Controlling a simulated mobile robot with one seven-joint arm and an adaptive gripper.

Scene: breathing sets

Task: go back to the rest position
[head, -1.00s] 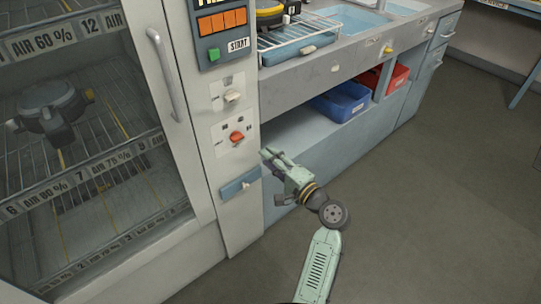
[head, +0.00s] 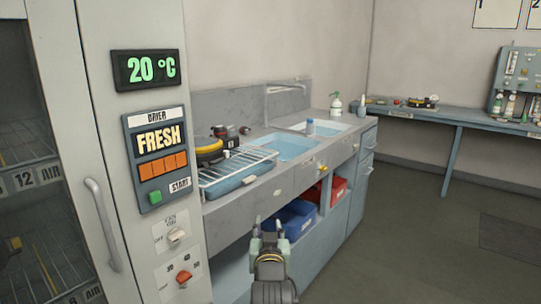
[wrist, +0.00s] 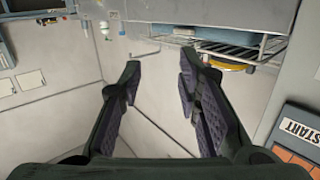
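My gripper (head: 270,236) is in the lower middle of the head view, in front of the sink counter and to the right of the drier cabinet. In the wrist view my gripper (wrist: 158,80) has its two dark padded fingers spread apart. Nothing is between them, only the pale wall behind. No object is held.
The drier's control panel (head: 158,195) is left of my gripper, with knobs below it. The counter (head: 262,195) bears a wire rack (head: 238,170) and sinks. Blue (head: 297,219) and red (head: 337,187) bins sit under it. Open floor (head: 420,250) lies to the right.

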